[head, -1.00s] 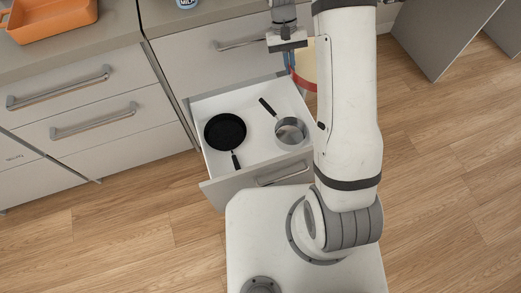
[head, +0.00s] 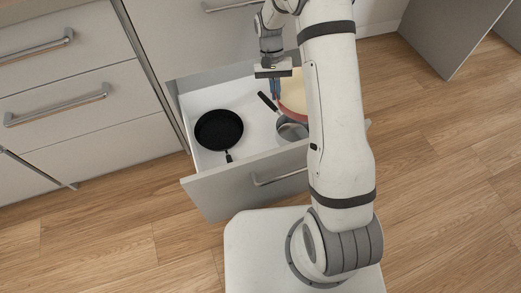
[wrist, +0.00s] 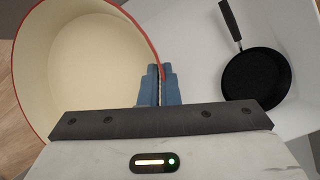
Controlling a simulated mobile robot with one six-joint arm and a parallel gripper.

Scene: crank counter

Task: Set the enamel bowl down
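My gripper (head: 274,89) is shut on the rim of the enamel bowl (head: 293,98), which is cream with a red rim. In the wrist view, its blue fingers (wrist: 158,88) pinch the right side of the bowl (wrist: 85,65). The bowl appears over the back right of an open drawer (head: 205,98), partly hidden behind my arm. I cannot tell whether it touches the drawer floor. A black frying pan (head: 219,130) lies in the drawer's left part. A grey saucepan (head: 290,131) lies at the right, just in front of the bowl and partly hidden.
The frying pan also shows at the right of the wrist view (wrist: 255,76). The drawer front (head: 235,183) with its bar handle faces me. Closed cabinet drawers (head: 85,75) stand to the left. Bare white floor shows around the pan. Wooden floor (head: 440,180) is open at the right.

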